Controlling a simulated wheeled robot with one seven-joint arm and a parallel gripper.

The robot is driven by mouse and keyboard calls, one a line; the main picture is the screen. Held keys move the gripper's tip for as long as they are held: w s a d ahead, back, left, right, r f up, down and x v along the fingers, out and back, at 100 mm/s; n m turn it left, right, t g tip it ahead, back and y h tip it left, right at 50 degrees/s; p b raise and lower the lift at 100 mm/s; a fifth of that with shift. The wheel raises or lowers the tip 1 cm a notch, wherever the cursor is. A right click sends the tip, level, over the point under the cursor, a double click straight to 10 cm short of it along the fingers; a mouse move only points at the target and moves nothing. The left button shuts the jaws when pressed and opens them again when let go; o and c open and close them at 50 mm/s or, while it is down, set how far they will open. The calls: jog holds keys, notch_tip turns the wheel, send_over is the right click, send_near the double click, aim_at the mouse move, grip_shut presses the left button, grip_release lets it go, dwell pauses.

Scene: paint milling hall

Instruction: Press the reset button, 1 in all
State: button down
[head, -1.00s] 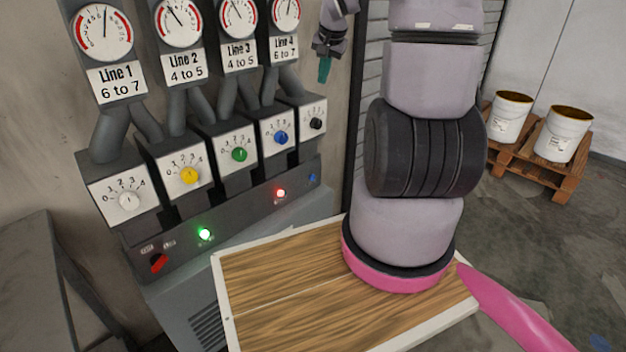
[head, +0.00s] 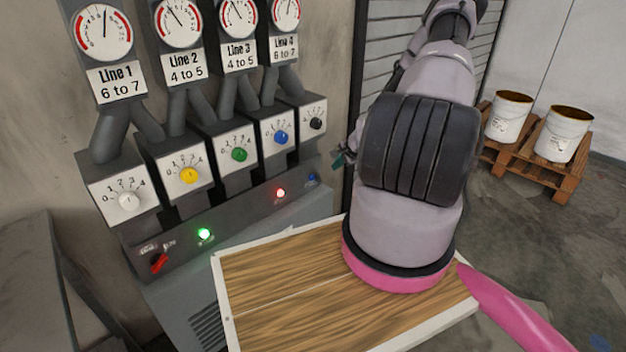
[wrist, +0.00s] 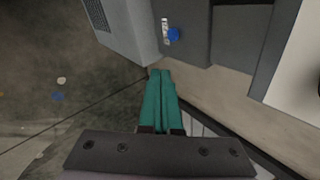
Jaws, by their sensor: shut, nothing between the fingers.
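The blue reset button (head: 312,178) sits at the right end of the dark lower panel, beside the red lamp. It also shows in the wrist view as a round blue knob (wrist: 173,34) with a small pale label next to it. My gripper (head: 338,160) is just right of the panel's end in the head view, mostly hidden behind my arm. In the wrist view its teal fingers (wrist: 160,73) are shut together and empty. Their tips are below the button and apart from it.
The panel (head: 235,215) also carries a lit green lamp (head: 204,234), a lit red lamp (head: 280,193) and a red switch (head: 158,263). Dial boxes (head: 237,148) jut out above it. A wooden-topped board (head: 290,290) lies in front. Buckets (head: 509,116) on a pallet stand at right.

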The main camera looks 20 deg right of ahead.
aim_at(312, 178)
notch_tip(312, 178, down, 11)
jog(key=s+m+t, duration=0.1)
jog(key=m+t, duration=0.1)
jog(key=m, duration=0.2)
jog(key=shift+s+a+r+m, duration=0.2)
jog(key=shift+s+a+m, duration=0.1)
jog(key=shift+a+m, duration=0.1)
jog(key=shift+w+a, duration=0.5)
jog(key=shift+w, duration=0.9)
jog(key=shift+w+a, duration=0.5)
jog(key=shift+w, duration=0.85)
jog(key=shift+w+a, duration=0.5)
jog(key=shift+w, duration=0.9)
jog(key=shift+w, duration=0.1)
jog(key=shift+w+a, duration=0.15)
jog(key=shift+w, duration=0.15)
jog(key=shift+w+a, duration=0.1)
jog(key=shift+w, duration=0.3)
jog(key=shift+s, duration=0.15)
jog(key=shift+s+d, duration=0.2)
jog(key=shift+s, duration=0.45)
